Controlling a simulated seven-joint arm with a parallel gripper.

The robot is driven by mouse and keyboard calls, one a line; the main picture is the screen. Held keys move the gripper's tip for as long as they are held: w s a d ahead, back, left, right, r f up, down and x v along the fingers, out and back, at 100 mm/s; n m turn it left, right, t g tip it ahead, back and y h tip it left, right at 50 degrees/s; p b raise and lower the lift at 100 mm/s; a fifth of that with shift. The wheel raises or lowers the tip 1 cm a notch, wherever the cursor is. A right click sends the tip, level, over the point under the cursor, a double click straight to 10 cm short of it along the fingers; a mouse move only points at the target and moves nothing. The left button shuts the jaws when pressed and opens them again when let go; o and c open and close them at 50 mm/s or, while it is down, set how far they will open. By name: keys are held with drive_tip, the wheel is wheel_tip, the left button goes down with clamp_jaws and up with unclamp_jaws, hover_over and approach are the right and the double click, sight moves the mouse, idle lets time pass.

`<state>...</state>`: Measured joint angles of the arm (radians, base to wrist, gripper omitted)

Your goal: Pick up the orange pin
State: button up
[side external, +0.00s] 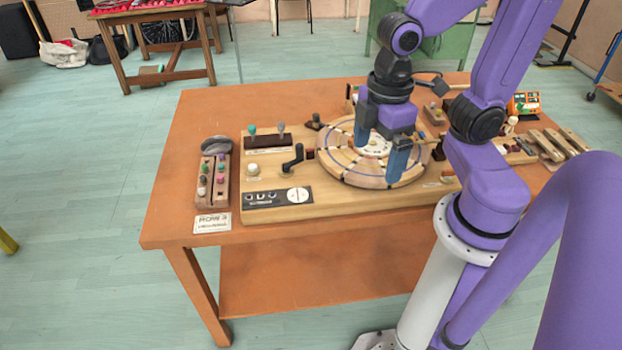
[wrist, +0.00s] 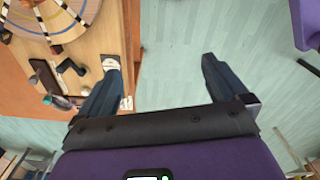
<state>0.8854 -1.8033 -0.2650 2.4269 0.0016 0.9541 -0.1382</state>
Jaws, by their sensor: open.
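My gripper (side external: 378,165) is open and empty, with its blue fingers spread. In the side external view it appears in front of the round wooden disc (side external: 345,168). In the wrist view, my gripper (wrist: 159,62) has only pale floor between its fingertips, with the table edge by the left finger. I cannot make out the orange pin for certain in either view. A small orange spot (side external: 447,172) shows right of the disc, too small to identify. A pegged wooden block (side external: 213,180) at the table's left holds several small coloured pegs.
The wooden board (side external: 330,206) carries the disc, a black crank (side external: 293,158) and a dark strip with coloured knobs (side external: 267,142). Wooden bars (side external: 548,146) and an orange box (side external: 526,103) are at the right.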

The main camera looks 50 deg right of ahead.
drive_tip(key=s, duration=0.3)
drive_tip(key=shift+a+f+n, duration=0.2)
drive_tip(key=shift+f+n, duration=0.1)
drive_tip(key=shift+f, duration=0.1)
drive_tip(key=shift+s+f, duration=0.1)
drive_tip(key=shift+s, duration=0.15)
drive_tip(key=shift+c, duration=1.2)
drive_tip(key=shift+s, duration=0.15)
drive_tip(key=c, duration=0.7)
drive_tip(key=w+d+n, duration=0.2)
drive_tip(key=w, duration=0.5)
drive_tip(key=r+n, duration=0.1)
drive_tip(key=n, duration=0.5)
hover_over(352, 139)
wheel_tip(352, 139, down, 17)
drive_tip(key=shift+a+f, duration=0.1)
